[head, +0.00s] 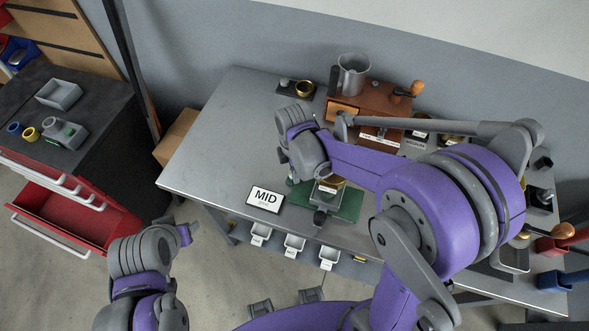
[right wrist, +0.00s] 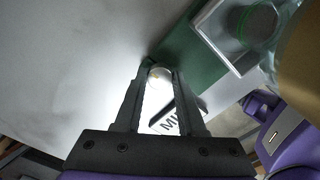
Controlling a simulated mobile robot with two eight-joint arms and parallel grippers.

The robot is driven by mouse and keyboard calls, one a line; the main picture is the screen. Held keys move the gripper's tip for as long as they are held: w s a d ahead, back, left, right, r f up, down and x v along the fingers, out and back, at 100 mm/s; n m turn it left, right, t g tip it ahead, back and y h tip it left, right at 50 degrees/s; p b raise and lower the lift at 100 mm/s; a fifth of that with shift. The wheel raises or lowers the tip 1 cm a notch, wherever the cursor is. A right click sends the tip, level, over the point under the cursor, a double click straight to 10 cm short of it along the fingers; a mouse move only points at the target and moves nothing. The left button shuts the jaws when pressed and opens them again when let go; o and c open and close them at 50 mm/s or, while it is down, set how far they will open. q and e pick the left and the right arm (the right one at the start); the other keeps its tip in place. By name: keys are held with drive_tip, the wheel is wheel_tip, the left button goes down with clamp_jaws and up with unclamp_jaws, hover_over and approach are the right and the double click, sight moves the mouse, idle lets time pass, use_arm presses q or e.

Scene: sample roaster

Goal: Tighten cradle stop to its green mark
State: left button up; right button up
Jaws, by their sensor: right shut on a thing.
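My right gripper (right wrist: 159,82) is shut on a small pale rounded knob (right wrist: 160,74), apparently the cradle stop, at the edge of a green base (right wrist: 205,67). The green base (head: 348,203) also shows on the bench in the head view, under my right wrist, with a small metal and brass fixture on it. My right wrist hides the knob and fingertips there. I cannot make out the stop's green mark; a green ring (right wrist: 243,24) shows on a clear-walled part beside the base.
The bench's left part (head: 215,150) is clear.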

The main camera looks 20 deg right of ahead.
clamp_jaws()
drive_tip(key=m+b, duration=0.1)
drive_tip(key=m, duration=0.1)
drive_tip(key=shift+f+m, duration=0.1)
drive_tip(key=shift+m, duration=0.2)
use_arm(q)
drive_tip(key=shift+s+f+b, duration=0.2)
drive_tip(key=shift+s+f, duration=0.05)
drive_tip(key=shift+f, duration=0.4)
drive_tip(key=shift+s+f+b, duration=0.15)
drive_tip(key=shift+s+f, duration=0.1)
drive_tip(key=shift+f, duration=0.35)
use_arm(e)
drive_tip(key=shift+m, duration=1)
drive_tip(key=o, duration=0.9)
unclamp_jaws()
use_arm(q)
drive_tip(key=shift+w+r+p, duration=0.25)
drive_tip(key=shift+r+p, duration=0.2)
drive_tip(key=shift+r, duration=0.25)
use_arm(e)
wheel_tip(320, 180, up, 11)
